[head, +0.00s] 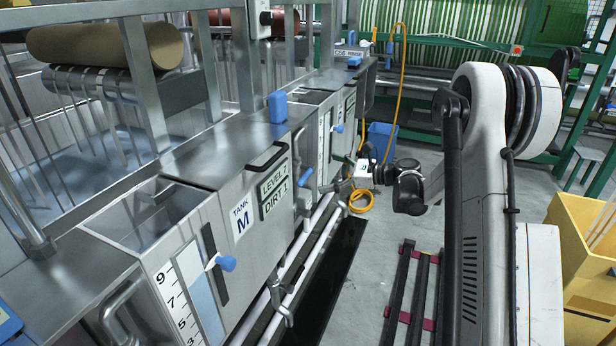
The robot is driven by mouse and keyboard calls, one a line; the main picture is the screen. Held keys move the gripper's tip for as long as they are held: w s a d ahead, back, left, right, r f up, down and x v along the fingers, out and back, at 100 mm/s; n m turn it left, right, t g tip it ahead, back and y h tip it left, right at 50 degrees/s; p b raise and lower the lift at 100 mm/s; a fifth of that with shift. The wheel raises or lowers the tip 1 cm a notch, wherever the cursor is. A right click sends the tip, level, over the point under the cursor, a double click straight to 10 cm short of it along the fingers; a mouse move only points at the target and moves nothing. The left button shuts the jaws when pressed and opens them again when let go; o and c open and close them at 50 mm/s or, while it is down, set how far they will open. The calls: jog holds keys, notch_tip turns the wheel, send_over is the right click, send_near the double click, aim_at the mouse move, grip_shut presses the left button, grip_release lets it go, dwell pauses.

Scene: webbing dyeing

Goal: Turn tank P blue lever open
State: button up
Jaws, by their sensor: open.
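The nearest tank (200,240) has the label TANK M and a level scale. A blue lever (225,262) sits on its front beside the scale. Farther along the row is another tank (308,135) with its own scale and a blue lever (339,129). I cannot read a tank letter there, so I cannot tell which is tank P. My gripper (345,188) is open, small and partly hidden, at the end of my arm near the front of that farther tank, below its blue lever. I cannot make out anything held or any contact.
White pipes (306,240) run low along the tank fronts above a dark floor channel (335,270). A yellow hose (393,110) hangs down to a coil (361,200) on the floor. A blue bin (381,138) stands behind. Yellow crates (575,250) are at right.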

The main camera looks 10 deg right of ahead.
aim_at(308, 177)
jog(key=w+d+f+m+t+y, duration=0.1)
jog(key=w+d+f+m+y, duration=0.15)
jog(key=d+f, duration=0.4)
jog(key=shift+m+h, duration=0.25)
jog(key=shift+m, duration=0.1)
jog(key=x, duration=0.4)
jog(key=b+x, duration=0.1)
jog(key=x, duration=0.9)
jog(key=shift+s+a+r+b, duration=0.1)
jog(key=shift+s+a+b, duration=0.25)
jog(key=c, duration=1.4)
jog(key=shift+c, duration=0.3)
